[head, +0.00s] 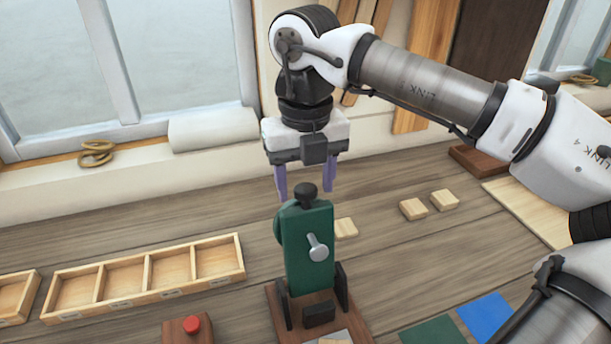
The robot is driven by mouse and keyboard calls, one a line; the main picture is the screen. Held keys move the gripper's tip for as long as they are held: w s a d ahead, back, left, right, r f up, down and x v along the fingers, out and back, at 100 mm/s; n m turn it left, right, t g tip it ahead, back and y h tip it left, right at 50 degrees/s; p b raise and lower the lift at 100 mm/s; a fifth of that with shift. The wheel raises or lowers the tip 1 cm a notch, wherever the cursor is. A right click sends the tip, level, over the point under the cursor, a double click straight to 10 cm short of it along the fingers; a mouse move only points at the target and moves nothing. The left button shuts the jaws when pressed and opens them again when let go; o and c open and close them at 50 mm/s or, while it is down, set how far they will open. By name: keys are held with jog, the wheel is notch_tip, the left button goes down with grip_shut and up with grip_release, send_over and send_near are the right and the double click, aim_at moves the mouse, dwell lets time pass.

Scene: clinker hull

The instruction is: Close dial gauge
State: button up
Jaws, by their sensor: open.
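The dial gauge seems to be the green upright device (312,262) with a black knob (305,194) on top and a silver lever (317,246) on its front. It stands upright on a brown wooden base (283,312) between dark side brackets. Its dial face is not clearly seen. My gripper (307,192) is above the device, pointing down, with its two purple fingers apart. The fingertips appear on either side of the black knob; I cannot tell whether they touch it. Nothing is held between them.
A wooden compartment tray (146,279) lies to the left. A red button on a block (191,325) is at front left. Small wooden blocks (413,209) lie on the right. Blue (486,317) and green (432,332) squares lie at front right. A windowsill (213,129) bounds the back.

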jog(key=shift+c, duration=0.3)
grip_shut()
jog(key=shift+d, duration=0.1)
